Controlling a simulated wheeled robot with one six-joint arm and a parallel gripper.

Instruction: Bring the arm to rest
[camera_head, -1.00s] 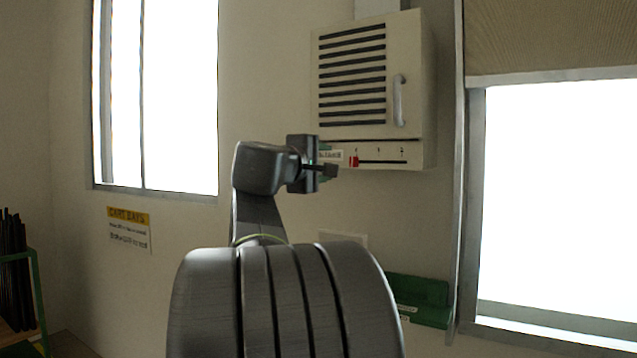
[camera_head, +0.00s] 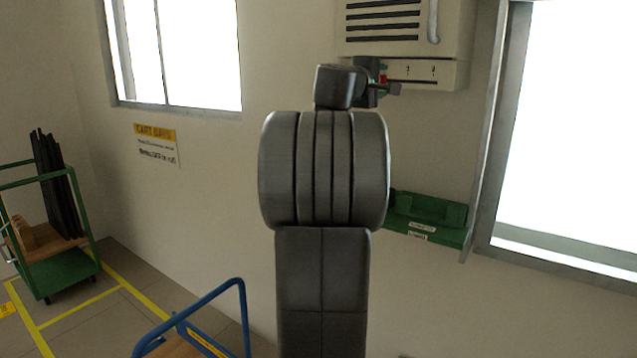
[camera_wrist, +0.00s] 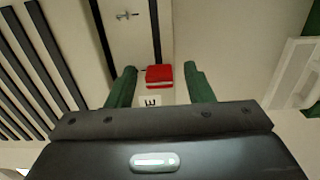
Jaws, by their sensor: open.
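My gripper (camera_head: 388,80) is raised in front of the lower edge of the cream wall unit (camera_head: 404,66), its arm extending up from the bottom centre. In the wrist view its two green fingers (camera_wrist: 159,88) stand apart. The red slider knob (camera_wrist: 159,76) of the unit shows between and beyond the fingertips, with a white label marked E just below it. In the head view the knob (camera_head: 383,77) is partly hidden by the gripper. I cannot tell whether the fingers touch it.
A green wall tray (camera_head: 428,216) is right of my arm. A green cart (camera_head: 62,272) with dark rods stands at the left in a yellow-marked bay. A blue-handled cart (camera_head: 205,303) stands at the front. A window (camera_head: 560,140) is at the right.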

